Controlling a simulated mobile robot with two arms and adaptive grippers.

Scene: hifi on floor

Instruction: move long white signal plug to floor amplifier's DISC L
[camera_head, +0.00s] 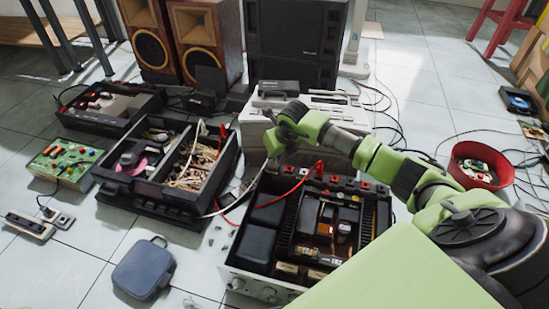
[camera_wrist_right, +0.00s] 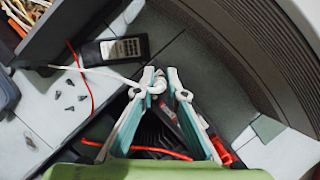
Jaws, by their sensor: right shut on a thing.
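The open floor amplifier (camera_head: 262,288) stands in the middle foreground, its insides bare and its rear edge away from me. Red connectors and a red lead (camera_head: 296,184) show along that rear edge. My right gripper (camera_head: 273,146) is above the rear left of the amplifier. In the right wrist view its fingers (camera_wrist_right: 165,84) are shut on a small white plug (camera_wrist_right: 157,87). A white cable (camera_wrist_right: 108,73) runs from the plug to the left. The amplifier's dark fins (camera_wrist_right: 150,136) show below the fingers. The DISC L label cannot be read. My left gripper is not in view.
A pale device stack (camera_head: 256,132) stands close behind the amplifier. A black handheld device (camera_wrist_right: 125,48) and loose screws (camera_wrist_right: 70,96) lie nearby. A red bowl (camera_head: 460,178) is at right.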

